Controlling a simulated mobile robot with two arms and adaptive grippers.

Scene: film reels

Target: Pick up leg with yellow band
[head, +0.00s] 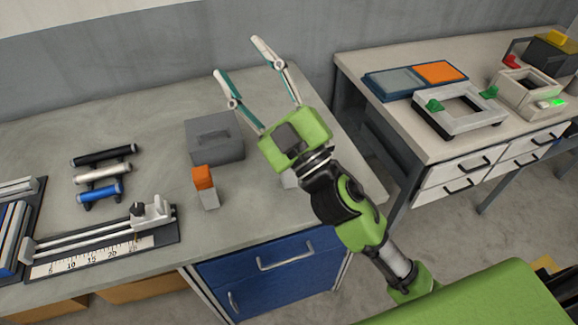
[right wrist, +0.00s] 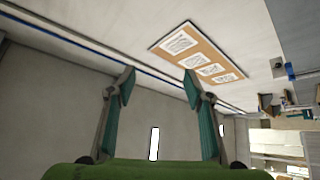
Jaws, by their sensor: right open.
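I cannot make out a leg with a yellow band in either view. My right gripper (head: 238,58) is open and empty, raised above the back of the grey workbench (head: 240,245), with its fingers spread toward the wall. In the right wrist view its two fingers (right wrist: 158,78) stand apart with nothing between them, and the view faces a wall and a board. A small pale object (head: 288,179) is mostly hidden beside my right arm. My left gripper is not in view.
On the workbench are a grey block (head: 226,151), an orange-topped block (head: 203,177), black, white and blue cylinders (head: 101,191) and a ruled slide fixture (head: 90,239). A second table (head: 400,118) at right holds trays and a frame (head: 424,116). The bench's middle is partly clear.

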